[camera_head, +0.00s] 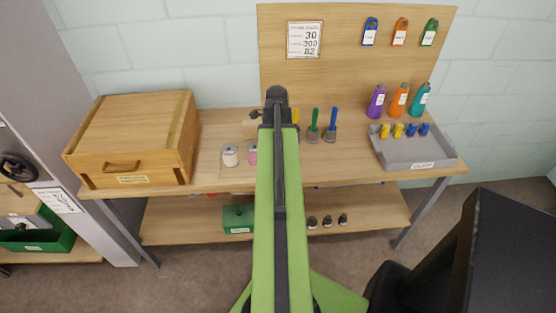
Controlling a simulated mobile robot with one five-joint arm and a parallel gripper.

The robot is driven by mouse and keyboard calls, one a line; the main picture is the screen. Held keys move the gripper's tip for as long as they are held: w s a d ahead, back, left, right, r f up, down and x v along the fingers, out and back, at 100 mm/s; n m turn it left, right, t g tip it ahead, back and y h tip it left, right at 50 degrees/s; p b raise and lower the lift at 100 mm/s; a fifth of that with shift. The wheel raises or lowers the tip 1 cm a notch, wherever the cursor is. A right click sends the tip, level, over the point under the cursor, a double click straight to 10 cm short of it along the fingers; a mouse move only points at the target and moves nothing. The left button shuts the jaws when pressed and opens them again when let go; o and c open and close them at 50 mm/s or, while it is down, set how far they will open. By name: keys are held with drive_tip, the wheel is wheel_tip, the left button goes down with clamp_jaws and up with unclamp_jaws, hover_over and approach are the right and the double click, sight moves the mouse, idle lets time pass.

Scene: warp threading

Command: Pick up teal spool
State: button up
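No teal spool shows clearly. Two small spool-like cylinders, one white (230,155) and one pink (251,153), stand on the wooden workbench (350,162), left of my green arm. The arm hides the bench just right of the pink one. A teal bottle-shaped item (419,100) with a pale label stands at the bench's back right, beside similar orange (398,100) and purple (376,101) ones. My gripper (277,98) is at the dark far end of the arm, in front of the back board. Its fingers cannot be made out, and nothing visible is held.
A wooden box (135,140) fills the bench's left end. A grey tray (420,160) with small yellow and blue pieces is at the right. Green- and blue-handled tools (314,120) stand near the middle. A green box (238,218) is on the lower shelf. A dark object (510,255) blocks the lower right.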

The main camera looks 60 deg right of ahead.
drive_tip(key=shift+f, duration=0.4)
drive_tip(key=c, duration=1.5)
drive_tip(key=shift+r+p, duration=0.55)
drive_tip(key=shift+p, duration=0.1)
wheel_tip(320, 180, up, 4)
drive_tip(key=p, duration=0.4)
drive_tip(key=s+d+r+p, duration=0.1)
drive_tip(key=s+r+p, duration=0.5)
drive_tip(key=s, duration=0.5)
drive_tip(key=shift+s+d, duration=0.15)
drive_tip(key=shift+s, duration=0.15)
